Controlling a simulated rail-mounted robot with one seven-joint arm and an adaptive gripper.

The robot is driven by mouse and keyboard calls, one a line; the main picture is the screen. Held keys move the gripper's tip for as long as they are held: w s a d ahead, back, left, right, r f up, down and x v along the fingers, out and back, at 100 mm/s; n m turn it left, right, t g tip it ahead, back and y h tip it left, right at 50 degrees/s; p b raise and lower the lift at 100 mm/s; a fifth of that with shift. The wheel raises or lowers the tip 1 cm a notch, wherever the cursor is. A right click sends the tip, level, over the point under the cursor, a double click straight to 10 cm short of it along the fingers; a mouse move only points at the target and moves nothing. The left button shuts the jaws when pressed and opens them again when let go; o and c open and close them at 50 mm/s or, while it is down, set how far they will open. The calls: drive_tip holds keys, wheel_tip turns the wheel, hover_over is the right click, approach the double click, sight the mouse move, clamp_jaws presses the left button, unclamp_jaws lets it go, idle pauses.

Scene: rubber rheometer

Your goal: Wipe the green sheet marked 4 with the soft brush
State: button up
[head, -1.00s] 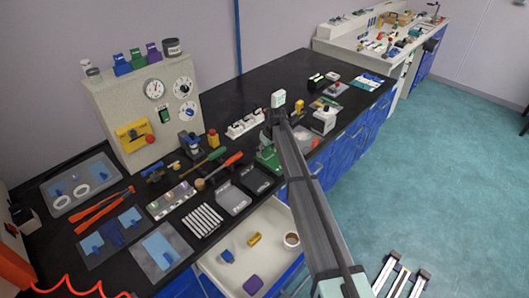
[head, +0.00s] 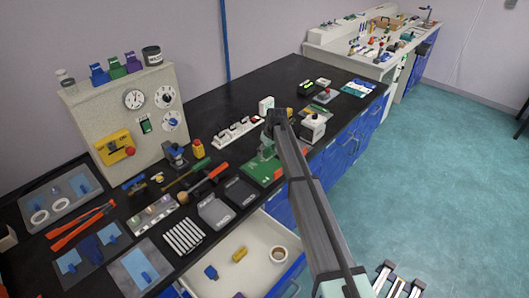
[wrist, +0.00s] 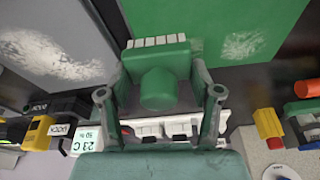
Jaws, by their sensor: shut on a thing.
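The soft brush (wrist: 160,88) has a green body and a row of pale bristles. My gripper (wrist: 160,92) is shut on it, with one finger at each side. The green sheet (wrist: 235,35) lies beyond the bristles at the top of the wrist view, with a white dusty patch on it. It also shows in the head view (head: 262,175), below my gripper (head: 268,138). I cannot read a number on it. The bristles lie over its edge in the wrist view; I cannot tell whether they touch it.
A grey sheet (wrist: 60,40) with a white smear lies beside the green one. A white block row (head: 236,133), a white box (head: 266,105) and a white-topped device (head: 312,127) stand close by. An open drawer (head: 262,250) juts out at the front.

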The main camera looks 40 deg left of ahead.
wheel_tip(320, 180, up, 3)
drive_tip(key=shift+r+p, duration=0.2)
drive_tip(key=shift+p, duration=0.2)
drive_tip(key=shift+r+p, duration=0.6)
drive_tip(key=shift+r, duration=1.75)
drive_tip(key=shift+w, duration=0.1)
